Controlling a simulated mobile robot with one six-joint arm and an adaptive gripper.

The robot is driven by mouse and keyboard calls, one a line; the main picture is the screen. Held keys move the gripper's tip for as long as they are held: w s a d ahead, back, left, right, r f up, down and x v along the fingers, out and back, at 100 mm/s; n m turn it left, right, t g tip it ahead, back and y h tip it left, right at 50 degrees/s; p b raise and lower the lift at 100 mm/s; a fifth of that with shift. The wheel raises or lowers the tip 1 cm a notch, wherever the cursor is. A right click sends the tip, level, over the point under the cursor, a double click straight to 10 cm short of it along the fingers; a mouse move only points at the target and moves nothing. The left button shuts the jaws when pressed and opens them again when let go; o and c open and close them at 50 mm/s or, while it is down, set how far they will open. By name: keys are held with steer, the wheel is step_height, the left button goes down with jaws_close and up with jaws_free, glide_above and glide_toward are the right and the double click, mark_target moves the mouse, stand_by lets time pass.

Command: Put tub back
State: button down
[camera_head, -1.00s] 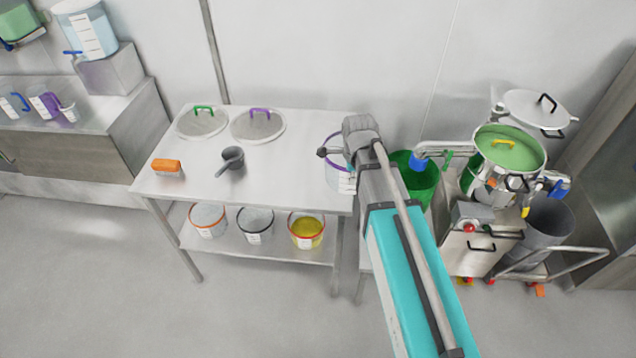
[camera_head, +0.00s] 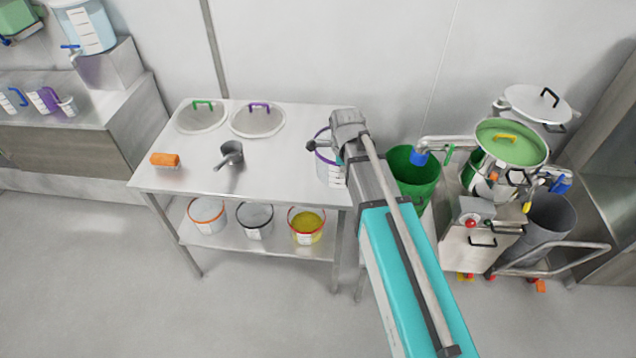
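A white tub with a purple rim (camera_head: 326,171) stands at the right end of the steel table (camera_head: 290,180), partly hidden behind my arm. My gripper (camera_head: 312,147) is at the tub's upper edge, seen only as a small dark end; its fingers are too small and hidden to tell whether they hold it. On the lower shelf stand three more tubs: one with an orange rim (camera_head: 207,214), one with a dark rim (camera_head: 255,219) and one with yellow contents and a red rim (camera_head: 306,225).
Two lids with green (camera_head: 201,117) and purple (camera_head: 257,121) handles lie at the table's back. An orange-backed brush (camera_head: 165,160) and grey scoop (camera_head: 231,154) lie in front. A green bin (camera_head: 412,175) and the steel mixer machine (camera_head: 480,235) stand right. The floor in front is clear.

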mark_target(318, 174)
steer(key=w+a, duration=0.1)
steer(key=w+a+f+b, duration=0.2)
steer(key=a, duration=0.1)
steer(key=shift+w+f, duration=0.15)
steer(key=shift+f, duration=0.1)
steer(key=f+b, duration=0.1)
steer(key=w+a+f+b, duration=0.1)
steer(key=a+f+b, duration=0.1)
steer(key=f, duration=0.1)
steer(key=shift+w+a+b, duration=0.15)
steer(key=shift+w+b, duration=0.2)
steer(key=shift+b, duration=0.05)
steer(key=shift+w+a+f+b, duration=0.2)
steer(key=shift+a+f+b, duration=0.1)
steer(key=shift+b, duration=0.05)
steer(key=shift+w+a+f+b, duration=0.3)
steer(key=shift+f+b, duration=1.7)
steer(key=shift+f, duration=0.1)
steer(key=c, duration=0.8)
jaws_free()
